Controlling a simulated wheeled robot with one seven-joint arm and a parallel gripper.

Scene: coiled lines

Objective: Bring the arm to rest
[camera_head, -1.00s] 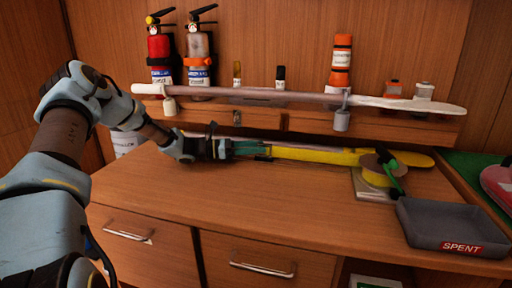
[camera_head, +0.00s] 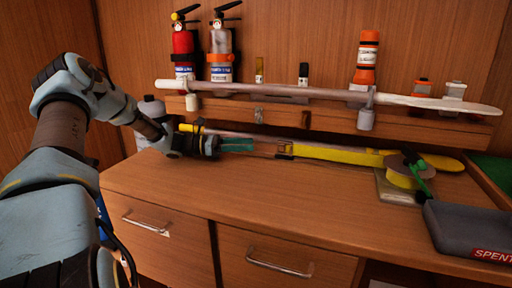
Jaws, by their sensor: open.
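My arm reaches in from the left and stretches over the left part of the wooden counter. My gripper (camera_head: 240,145) has teal fingers that point right, above the back of the counter. It is open, and nothing shows between its fingers. A paddle with a yellow sleeve (camera_head: 335,153) lies to the right of the fingertips, with a small gap visible before its yellow clasp. Part of the paddle's thin shaft runs behind my gripper.
A second paddle (camera_head: 300,91) rests on a shelf rack at the back. Two fire extinguishers (camera_head: 183,51) and an orange flare canister (camera_head: 366,62) stand behind it. A yellow tape spool (camera_head: 402,178) and a grey SPENT tray (camera_head: 470,228) sit at right. The counter's front middle is clear.

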